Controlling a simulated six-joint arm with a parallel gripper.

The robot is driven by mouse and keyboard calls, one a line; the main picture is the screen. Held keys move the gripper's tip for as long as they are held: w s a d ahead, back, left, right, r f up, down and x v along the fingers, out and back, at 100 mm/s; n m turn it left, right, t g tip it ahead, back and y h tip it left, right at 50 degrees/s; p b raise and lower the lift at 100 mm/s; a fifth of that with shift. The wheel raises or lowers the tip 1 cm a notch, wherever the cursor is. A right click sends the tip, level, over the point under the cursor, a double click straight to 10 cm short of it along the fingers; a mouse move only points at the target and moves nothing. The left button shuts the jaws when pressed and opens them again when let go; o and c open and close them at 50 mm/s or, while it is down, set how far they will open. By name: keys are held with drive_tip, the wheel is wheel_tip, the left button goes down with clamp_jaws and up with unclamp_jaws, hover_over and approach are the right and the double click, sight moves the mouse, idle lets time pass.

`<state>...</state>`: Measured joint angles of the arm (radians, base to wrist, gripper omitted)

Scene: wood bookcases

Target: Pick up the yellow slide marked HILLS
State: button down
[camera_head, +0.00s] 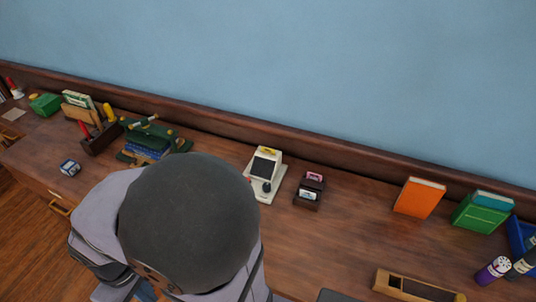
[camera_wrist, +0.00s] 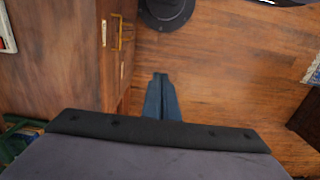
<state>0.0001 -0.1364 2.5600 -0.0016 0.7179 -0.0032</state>
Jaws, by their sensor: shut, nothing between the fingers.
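A small white slide viewer (camera_head: 257,190) with a dark screen stands on the wooden desk in the head view. A yellow piece (camera_head: 268,151) shows at its top; it may be the yellow slide, but I cannot read any marking on it. Just right of the viewer, a small dark holder (camera_head: 307,197) has a pink-labelled slide (camera_head: 314,177) and a pale-labelled one in it. My gripper (camera_wrist: 161,75) is shut and empty in the wrist view, over the wood floor beside the desk front, well away from the viewer. In the head view my arm largely hides it.
An orange book (camera_head: 419,198) and a green book (camera_head: 481,213) stand at the right. A wooden tray (camera_head: 415,288) lies at the front right. A green typewriter-like machine (camera_head: 152,142) stands left of the viewer. Desk between holder and orange book is clear. Drawer handles (camera_wrist: 116,32) project from the desk front.

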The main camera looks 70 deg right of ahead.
idle(0.4)
drive_tip(key=c, duration=0.8)
unclamp_jaws()
drive_tip(key=shift+w, duration=0.1)
